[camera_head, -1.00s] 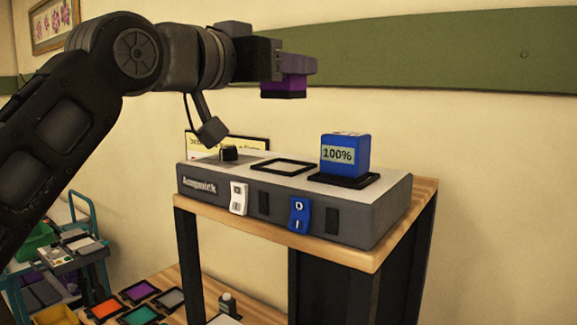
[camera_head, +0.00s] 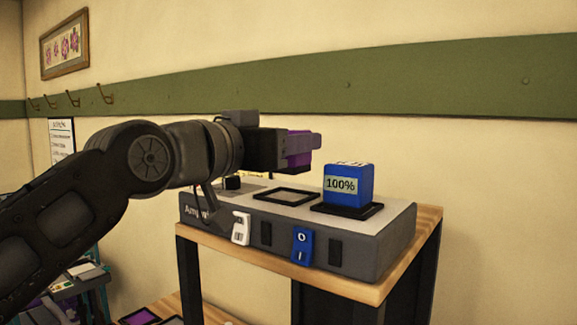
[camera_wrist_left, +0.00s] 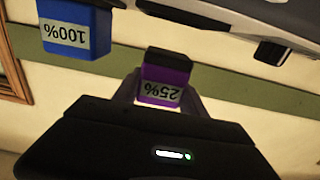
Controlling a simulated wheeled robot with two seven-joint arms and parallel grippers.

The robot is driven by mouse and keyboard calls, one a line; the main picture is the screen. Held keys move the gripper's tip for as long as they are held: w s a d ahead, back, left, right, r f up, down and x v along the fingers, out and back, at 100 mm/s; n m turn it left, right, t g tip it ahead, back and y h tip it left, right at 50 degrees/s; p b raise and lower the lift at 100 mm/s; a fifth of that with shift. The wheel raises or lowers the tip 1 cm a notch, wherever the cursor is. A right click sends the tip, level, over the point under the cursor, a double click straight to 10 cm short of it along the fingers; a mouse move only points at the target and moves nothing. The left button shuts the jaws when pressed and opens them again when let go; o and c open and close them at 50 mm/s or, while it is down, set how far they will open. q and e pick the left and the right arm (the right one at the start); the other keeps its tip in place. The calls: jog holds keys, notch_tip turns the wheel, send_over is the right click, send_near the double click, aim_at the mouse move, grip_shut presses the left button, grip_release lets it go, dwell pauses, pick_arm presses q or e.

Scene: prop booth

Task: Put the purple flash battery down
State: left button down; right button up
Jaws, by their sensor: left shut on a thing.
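The purple flash battery (camera_head: 298,150) is held in my left gripper (camera_head: 312,143) above the charger, in the air near the empty middle bay. In the left wrist view the battery (camera_wrist_left: 165,82) shows a "25%" label, upside down, between the two fingers. The grey charger (camera_head: 340,240) sits on a wooden-topped stand. Its middle bay, an empty dark square frame (camera_head: 287,196), lies below the gripper. A blue battery (camera_head: 348,186) marked "100%" sits in the right bay and also shows in the left wrist view (camera_wrist_left: 75,28). My right gripper is not in view.
A white switch (camera_head: 241,228) and a blue switch (camera_head: 302,246) are on the charger's front. A small black block (camera_head: 232,183) is at its left end, partly behind my arm. A green rail with hooks (camera_head: 420,80) runs along the wall.

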aim_at(289, 169)
pick_arm(q)
jog(key=shift+f, duration=1.8)
jog(key=shift+f, duration=0.15)
jog(key=c, duration=1.1)
grip_release()
jog(key=shift+f, duration=0.15)
jog(key=o, duration=0.5)
jog(key=shift+c, duration=0.2)
jog(key=shift+r, duration=0.2)
